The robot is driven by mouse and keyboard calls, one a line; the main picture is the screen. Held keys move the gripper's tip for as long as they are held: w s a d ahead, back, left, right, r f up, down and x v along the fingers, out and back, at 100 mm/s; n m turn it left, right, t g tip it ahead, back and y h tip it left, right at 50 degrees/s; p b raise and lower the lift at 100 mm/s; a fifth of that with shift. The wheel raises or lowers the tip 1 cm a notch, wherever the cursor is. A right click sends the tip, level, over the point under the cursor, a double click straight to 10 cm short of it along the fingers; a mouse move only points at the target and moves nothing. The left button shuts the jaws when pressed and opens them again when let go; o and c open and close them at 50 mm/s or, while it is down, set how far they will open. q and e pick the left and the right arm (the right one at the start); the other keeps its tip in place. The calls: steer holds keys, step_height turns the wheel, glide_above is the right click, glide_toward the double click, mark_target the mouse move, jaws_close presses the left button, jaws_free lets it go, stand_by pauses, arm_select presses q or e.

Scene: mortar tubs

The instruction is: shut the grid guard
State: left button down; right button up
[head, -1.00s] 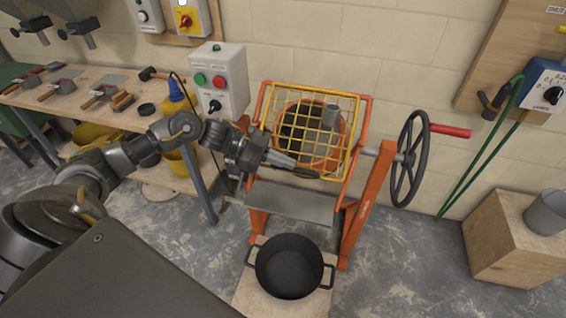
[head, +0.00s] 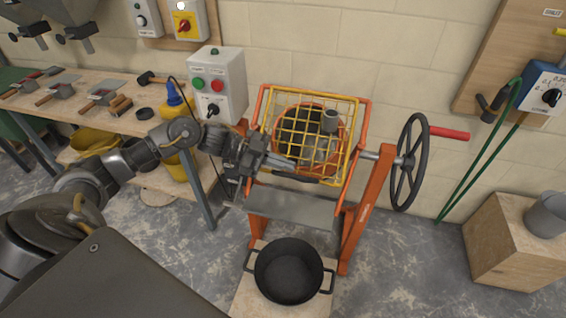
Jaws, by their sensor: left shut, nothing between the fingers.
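The grid guard (head: 351,121), a yellow wire grid in an orange frame, lies across the round orange mouth of the mixer drum (head: 312,150). I cannot tell whether its lower edge rests fully against the frame. A dark bar, perhaps its handle (head: 308,181), shows at the lower edge. My left gripper (head: 288,165) is shut and empty, at the lower left of the guard in front of the grid. I cannot tell whether its fingertips touch the guard. My right gripper is not in view.
A grey control box (head: 219,85) stands left of the mixer, close to my left arm. A handwheel (head: 408,163) with a red handle is on its right. A black tub (head: 289,271) stands below the chute (head: 292,207). A workbench (head: 130,123) with tools is at left.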

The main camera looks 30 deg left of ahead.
arm_select(q)
steer(key=r+b+v, duration=0.1)
steer(key=b+v, duration=0.2)
steer(key=v, duration=0.7)
steer(key=shift+s+r, duration=0.2)
steer(key=shift+r, duration=0.1)
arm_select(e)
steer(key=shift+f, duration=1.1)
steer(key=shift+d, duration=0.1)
